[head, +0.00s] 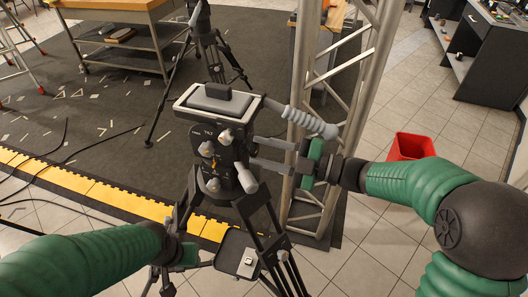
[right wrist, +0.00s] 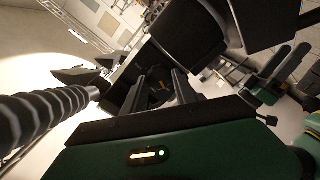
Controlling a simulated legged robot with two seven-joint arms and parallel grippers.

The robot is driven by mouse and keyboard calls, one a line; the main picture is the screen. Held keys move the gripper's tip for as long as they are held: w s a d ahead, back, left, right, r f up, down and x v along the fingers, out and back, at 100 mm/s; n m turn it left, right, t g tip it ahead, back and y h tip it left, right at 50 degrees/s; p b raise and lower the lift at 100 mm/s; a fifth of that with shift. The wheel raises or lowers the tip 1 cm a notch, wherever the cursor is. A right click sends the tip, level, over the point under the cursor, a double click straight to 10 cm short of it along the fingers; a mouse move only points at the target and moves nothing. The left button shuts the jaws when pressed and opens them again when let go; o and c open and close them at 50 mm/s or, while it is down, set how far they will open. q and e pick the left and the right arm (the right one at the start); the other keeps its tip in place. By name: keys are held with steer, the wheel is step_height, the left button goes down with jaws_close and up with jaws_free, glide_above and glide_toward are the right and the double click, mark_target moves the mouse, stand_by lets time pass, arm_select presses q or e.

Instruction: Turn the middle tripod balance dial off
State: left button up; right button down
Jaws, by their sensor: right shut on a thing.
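The tripod head (head: 212,150) stands upright in the middle of the head view, with a grey plate on top. Its near face carries several pale knobs, a small orange mark and a "TILT"-like label. My right gripper (head: 256,151) reaches in from the right, its fingers at the head's right side. In the head view that dial is hidden. My left gripper (head: 187,256) is low by the tripod legs; its fingers are unclear.
A ribbed grey pan handle (head: 308,122) sticks out right, above my right gripper. A metal truss (head: 330,100) rises close behind it. A small tray (head: 238,252) sits between the tripod legs. A red bin (head: 410,147) stands right. Another tripod (head: 206,45) is behind.

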steer(key=c, duration=1)
jaws_free()
steer(key=shift+d, duration=0.1)
steer(key=b+v, duration=0.1)
steer(key=v, duration=1.5)
steer(key=shift+d+b, duration=0.4)
steer(key=shift+s+f, duration=0.1)
